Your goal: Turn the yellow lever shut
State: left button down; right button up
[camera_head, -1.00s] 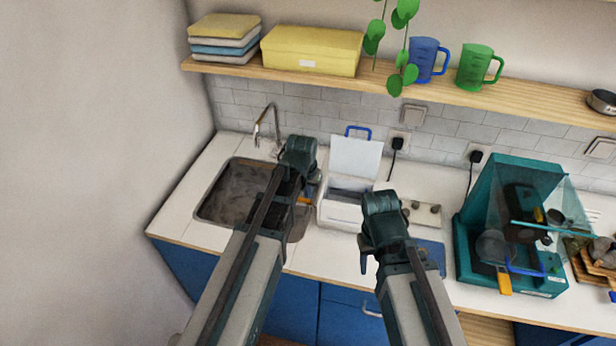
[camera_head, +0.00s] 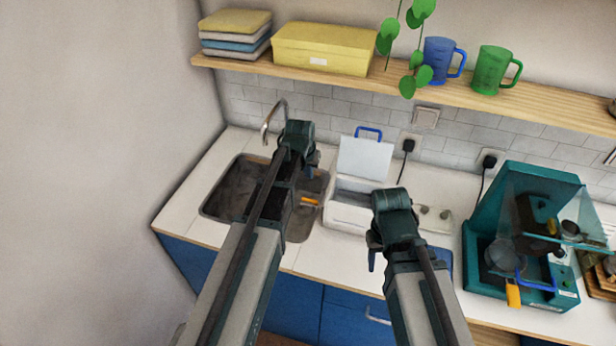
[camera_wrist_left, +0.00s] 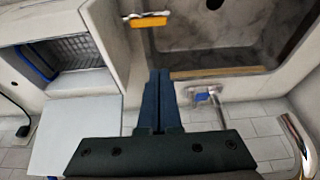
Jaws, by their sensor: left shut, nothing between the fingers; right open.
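An orange-yellow bar-shaped piece (camera_head: 310,201) shows at the sink's right side, beside the white box; it also shows in the left wrist view (camera_wrist_left: 148,22). Another yellow handle (camera_head: 513,295) hangs at the front of the teal machine (camera_head: 477,270). I cannot tell for certain which is the lever. My left gripper (camera_head: 313,160) is over the sink area, its fingers shut together and empty, as the left wrist view (camera_wrist_left: 158,98) shows. It is apart from the orange-yellow piece. My right gripper (camera_head: 373,258) is open in front of the white box, its fingers partly hidden.
The sink (camera_head: 222,190) has a curved tap (camera_head: 266,128) behind it. The white box (camera_head: 347,212) stands with its lid (camera_head: 365,158) raised. A shelf (camera_head: 450,98) with mugs and a yellow box (camera_head: 322,50) runs above. The counter left of the sink is clear.

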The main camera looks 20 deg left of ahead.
aim_at(310, 201)
pick_arm(q)
jog(key=b+x, duration=0.8)
jog(key=x, duration=0.1)
pick_arm(e)
notch_tip(310, 201, down, 9)
jog(key=shift+r, duration=0.15)
jog(key=shift+r+p, duration=0.3)
pick_arm(q)
jog(key=s, duration=0.4)
jog(key=shift+a+r, duration=0.1)
jog(key=shift+r, duration=0.05)
